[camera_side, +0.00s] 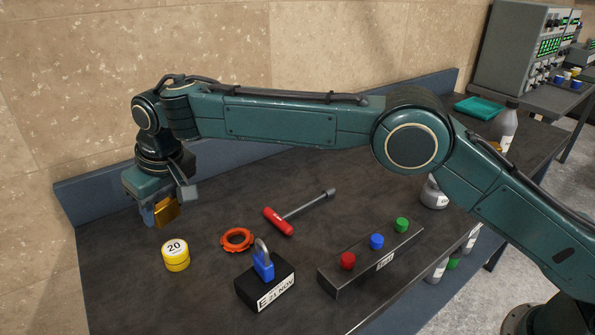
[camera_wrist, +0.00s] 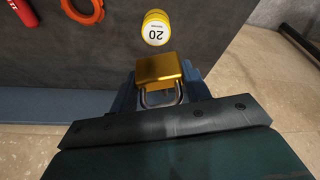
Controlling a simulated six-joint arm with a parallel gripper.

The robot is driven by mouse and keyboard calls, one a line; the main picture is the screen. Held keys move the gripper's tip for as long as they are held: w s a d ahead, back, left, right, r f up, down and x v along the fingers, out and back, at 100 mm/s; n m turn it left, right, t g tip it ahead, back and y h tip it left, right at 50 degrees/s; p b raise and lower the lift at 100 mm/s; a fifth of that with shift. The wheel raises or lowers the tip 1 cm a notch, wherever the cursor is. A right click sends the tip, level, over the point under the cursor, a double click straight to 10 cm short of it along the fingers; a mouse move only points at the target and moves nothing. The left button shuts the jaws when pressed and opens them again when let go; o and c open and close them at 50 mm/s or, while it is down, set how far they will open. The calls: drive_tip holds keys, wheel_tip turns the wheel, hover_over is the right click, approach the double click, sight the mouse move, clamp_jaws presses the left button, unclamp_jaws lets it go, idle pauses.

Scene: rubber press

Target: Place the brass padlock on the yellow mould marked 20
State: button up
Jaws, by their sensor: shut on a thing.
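The brass padlock (camera_side: 167,211) is held in my gripper (camera_side: 155,212), raised above the left end of the dark bench. In the wrist view the padlock (camera_wrist: 158,68) shows its brass body and silver shackle between the blue fingers of my gripper (camera_wrist: 160,95). The yellow mould marked 20 (camera_side: 176,258) stands upright on the bench, below the padlock and nearer the camera in the side view. The mould (camera_wrist: 155,30) shows beyond the padlock in the wrist view, with clear space between them. Nothing rests on its white labelled top.
An orange ring (camera_side: 237,240) and a red-handled tool (camera_side: 280,222) lie right of the mould. A blue padlock (camera_side: 263,262) stands on a black block (camera_side: 264,285). A grey box (camera_side: 370,262) carries red, blue and green knobs. A raised blue edge (camera_side: 85,205) runs along the wall.

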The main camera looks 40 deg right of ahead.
sight(174, 248)
drive_tip(key=shift+f, duration=3.95)
drive_tip(key=shift+f, duration=0.1)
drive_tip(key=o, duration=1.2)
drive_tip(key=shift+o, duration=0.2)
drive_tip(key=v, duration=1.2)
drive_tip(key=shift+d, duration=0.1)
